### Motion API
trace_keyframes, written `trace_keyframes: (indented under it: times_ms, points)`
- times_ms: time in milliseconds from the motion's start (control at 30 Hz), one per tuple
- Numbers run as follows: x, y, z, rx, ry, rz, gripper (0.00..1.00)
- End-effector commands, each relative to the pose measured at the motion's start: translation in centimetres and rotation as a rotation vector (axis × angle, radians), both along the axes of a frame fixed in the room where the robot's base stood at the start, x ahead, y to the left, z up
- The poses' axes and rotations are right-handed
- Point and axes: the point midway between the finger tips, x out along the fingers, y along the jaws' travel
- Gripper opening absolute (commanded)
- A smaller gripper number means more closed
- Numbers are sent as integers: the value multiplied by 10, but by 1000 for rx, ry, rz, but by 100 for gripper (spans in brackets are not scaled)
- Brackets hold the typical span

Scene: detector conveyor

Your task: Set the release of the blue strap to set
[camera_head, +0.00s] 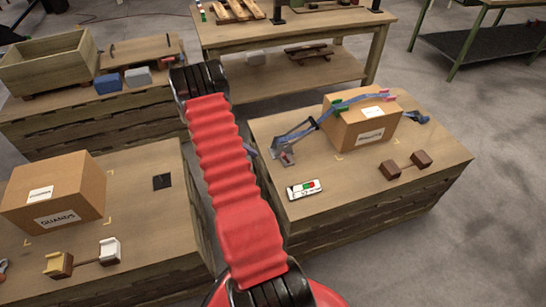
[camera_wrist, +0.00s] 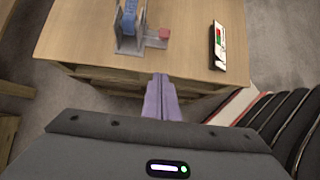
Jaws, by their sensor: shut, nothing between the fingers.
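The blue strap (camera_head: 318,122) runs over a cardboard box (camera_head: 360,130) on the right-hand table. Its grey metal release (camera_head: 283,153) stands on the tabletop left of the box. In the wrist view the release (camera_wrist: 128,42) is near the top, with blue strap wound in it and a small red tab (camera_wrist: 164,33) on its right. My gripper (camera_wrist: 161,78) is shut and empty, its purple fingers pointing at the table's near edge, apart from the release and below it in the picture. In the head view my red arm hides most of the gripper.
A card with red and green fields (camera_head: 305,188) lies in front of the release. Bare tabletop surrounds the release.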

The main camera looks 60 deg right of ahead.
Motion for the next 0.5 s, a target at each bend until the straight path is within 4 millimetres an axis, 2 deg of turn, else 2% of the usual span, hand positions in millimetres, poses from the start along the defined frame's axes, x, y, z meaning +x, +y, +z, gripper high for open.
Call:
trace_keyframes:
  times_ms: [267,500]
  points:
    - [0,0,0,-1,-1,0,0]
    - [-7,-7,-12,-1,1,0,0]
